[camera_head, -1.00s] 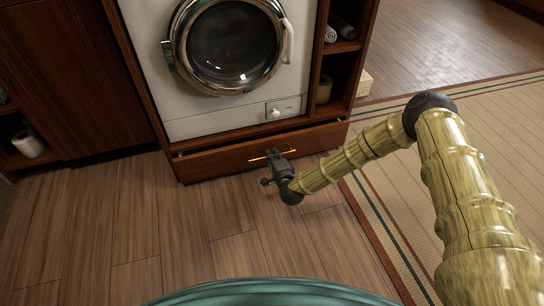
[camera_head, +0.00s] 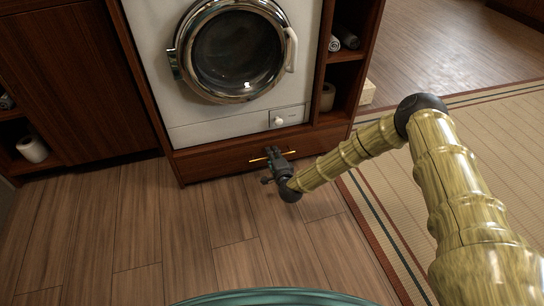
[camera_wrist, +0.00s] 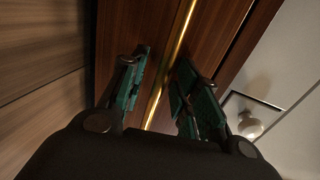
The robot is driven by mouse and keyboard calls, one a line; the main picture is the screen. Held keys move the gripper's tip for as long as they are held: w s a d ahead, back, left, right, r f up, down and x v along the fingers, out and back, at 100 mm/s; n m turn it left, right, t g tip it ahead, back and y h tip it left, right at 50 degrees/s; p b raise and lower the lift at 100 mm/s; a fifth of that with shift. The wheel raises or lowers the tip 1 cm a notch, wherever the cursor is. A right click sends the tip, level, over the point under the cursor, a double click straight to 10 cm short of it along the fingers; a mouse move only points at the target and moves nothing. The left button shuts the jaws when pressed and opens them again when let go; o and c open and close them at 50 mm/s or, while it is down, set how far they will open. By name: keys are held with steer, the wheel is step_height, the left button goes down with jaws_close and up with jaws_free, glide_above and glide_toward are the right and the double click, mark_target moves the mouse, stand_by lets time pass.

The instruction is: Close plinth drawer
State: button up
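The plinth drawer (camera_head: 215,164) is a low, dark brown wooden front under the washing machine. In the head view its front looks flush with the cabinet, with no clear gap along its top. A thin brass bar handle (camera_head: 257,159) runs across its middle. My gripper (camera_head: 274,153) is at the handle and hides part of it. In the wrist view the brass handle (camera_wrist: 181,35) runs between the two green-padded fingers of my gripper (camera_wrist: 160,85). The fingers stand apart, with space beside the bar. I cannot tell whether a finger touches the drawer front.
The white washing machine (camera_head: 230,60) with a round glass door sits above the drawer. Open shelves with rolled towels (camera_head: 348,40) stand to its right. A woven mat (camera_head: 480,150) covers the right floor. The wooden floor (camera_head: 130,230) in front is clear.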

steer(key=shift+s, duration=0.1)
steer(key=v, duration=1.1)
steer(key=shift+s, duration=0.4)
steer(key=shift+s, duration=0.1)
steer(key=s+f+n+g+y+p, duration=0.1)
steer(key=s+f+n+g+p, duration=0.2)
steer(key=s, duration=0.8)
steer(key=s+f+n+g+p, duration=0.1)
steer(key=s+n+g+p, duration=0.3)
steer(key=s, duration=0.6)
steer(key=s+d+r+n+g+h+p, duration=0.2)
steer(key=s+d+r+n+g, duration=0.2)
steer(key=s+d, duration=0.5)
steer(key=s+d+r+n+g+h+p, duration=0.15)
steer(key=s+d+r+n+g, duration=0.35)
steer(key=s, duration=0.9)
step_height(320, 180, up, 37)
steer(key=d+m+t+p, duration=0.1)
steer(key=p, duration=3.6)
steer(key=shift+f+h+p, duration=0.2)
steer(key=shift+h+p, duration=0.15)
steer(key=shift+h, duration=0.1)
steer(key=shift+s, duration=0.15)
